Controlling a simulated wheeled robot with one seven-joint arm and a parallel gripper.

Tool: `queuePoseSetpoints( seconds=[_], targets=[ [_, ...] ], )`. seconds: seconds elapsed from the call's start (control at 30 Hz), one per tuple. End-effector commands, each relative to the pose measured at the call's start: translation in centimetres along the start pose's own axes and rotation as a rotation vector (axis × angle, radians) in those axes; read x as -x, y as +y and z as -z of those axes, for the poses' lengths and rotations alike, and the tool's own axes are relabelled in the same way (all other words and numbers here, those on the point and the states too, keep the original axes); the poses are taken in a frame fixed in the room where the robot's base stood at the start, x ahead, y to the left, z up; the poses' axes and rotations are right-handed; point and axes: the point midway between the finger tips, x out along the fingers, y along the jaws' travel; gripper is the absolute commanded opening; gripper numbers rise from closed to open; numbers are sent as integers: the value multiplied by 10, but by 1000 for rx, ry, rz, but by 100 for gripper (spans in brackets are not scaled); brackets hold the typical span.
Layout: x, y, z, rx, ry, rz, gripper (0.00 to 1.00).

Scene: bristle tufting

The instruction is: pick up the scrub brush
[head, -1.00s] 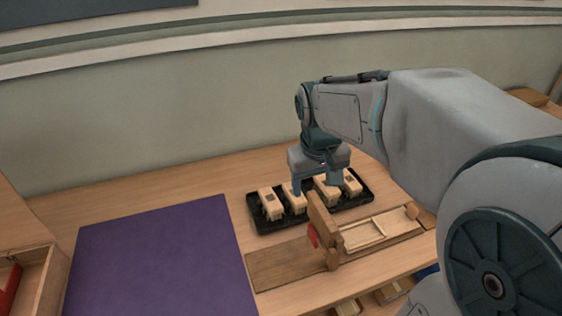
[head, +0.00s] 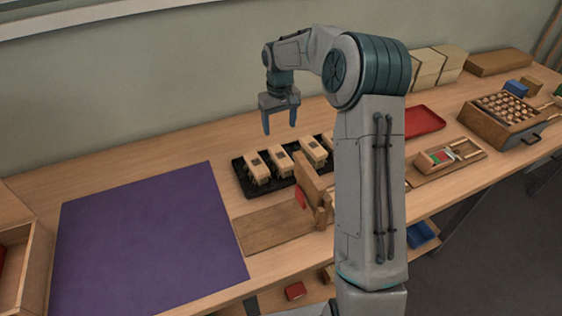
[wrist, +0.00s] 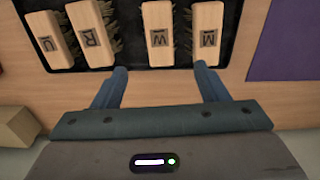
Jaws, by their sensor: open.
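Several wooden brush blocks lie in a black tray (head: 244,184). Each shows a dark square mark on top, with bristles at the sides. I cannot tell which is the scrub brush. My gripper (head: 280,125) is open and empty, above the tray and apart from the brushes. My arm hides the tray's right end in the head view.
A wooden stand (head: 314,190) rises in front of the tray, beside a brown board (head: 270,232). A purple mat (head: 150,240) lies bare at left. The wall is behind.

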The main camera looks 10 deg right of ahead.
Motion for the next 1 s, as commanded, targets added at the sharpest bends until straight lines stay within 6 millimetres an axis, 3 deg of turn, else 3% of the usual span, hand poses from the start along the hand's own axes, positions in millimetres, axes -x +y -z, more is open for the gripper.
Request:
queuePoseSetpoints(
  seconds=[0.4, 0.67, 1.0],
  targets=[
    [-72, 0, 0, 1, -3, 2, 67],
    [-92, 0, -3, 0, -5, 1, 67],
    [-134, 1, -6, 1, -2, 1, 67]
  ],
)
